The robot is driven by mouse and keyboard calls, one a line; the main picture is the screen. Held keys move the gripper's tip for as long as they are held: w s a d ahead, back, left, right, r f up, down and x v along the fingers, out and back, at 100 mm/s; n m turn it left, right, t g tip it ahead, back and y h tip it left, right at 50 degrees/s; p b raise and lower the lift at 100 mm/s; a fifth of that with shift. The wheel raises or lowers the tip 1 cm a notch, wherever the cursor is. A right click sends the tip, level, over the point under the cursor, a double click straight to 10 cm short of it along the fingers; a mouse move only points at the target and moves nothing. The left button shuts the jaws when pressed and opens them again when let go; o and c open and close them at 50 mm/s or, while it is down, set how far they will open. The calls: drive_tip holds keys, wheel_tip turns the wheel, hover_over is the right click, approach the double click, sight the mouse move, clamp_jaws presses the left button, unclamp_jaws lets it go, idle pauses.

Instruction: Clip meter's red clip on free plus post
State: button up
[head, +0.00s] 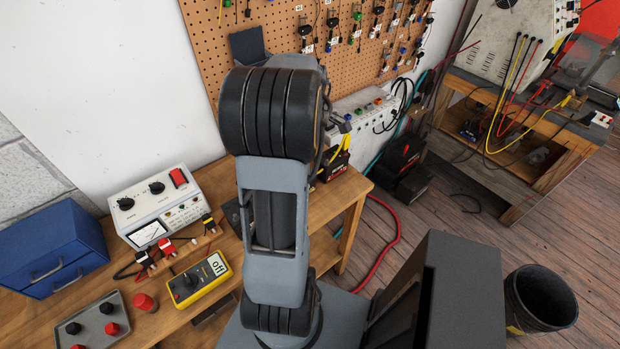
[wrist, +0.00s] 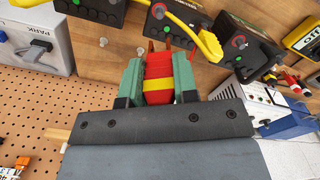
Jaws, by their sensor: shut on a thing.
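In the wrist view my gripper (wrist: 158,75) has its green fingers shut on a red clip (wrist: 158,70) with a yellow band. Copper-coloured tips show at its far end, close to a black box in the middle of the row. The black boxes (wrist: 262,68) have dials, green lights and yellow clips or leads. Which post is the free plus post, and whether the clip touches one, I cannot tell. The yellow meter (head: 197,280) lies on the bench in the head view, its display reading "off". In the head view my arm hides the gripper and the held clip.
A white instrument (head: 158,205) with several clips stands on the wooden bench (head: 110,315), beside a blue drawer box (head: 48,250) and a grey tray (head: 92,308) with red and black knobs. The pegboard (head: 290,28) stands behind. A black bin (head: 540,299) is on the floor.

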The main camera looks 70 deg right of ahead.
wheel_tip(320, 180, down, 6)
drive_tip(key=b, duration=0.3)
drive_tip(key=shift+f, duration=0.1)
idle(0.4)
drive_tip(key=shift+f+b, duration=0.9)
drive_tip(key=shift+f, duration=0.1)
drive_tip(key=o, duration=0.8)
wheel_tip(320, 180, up, 8)
drive_tip(key=p, duration=0.6)
drive_tip(key=shift+r, duration=0.25)
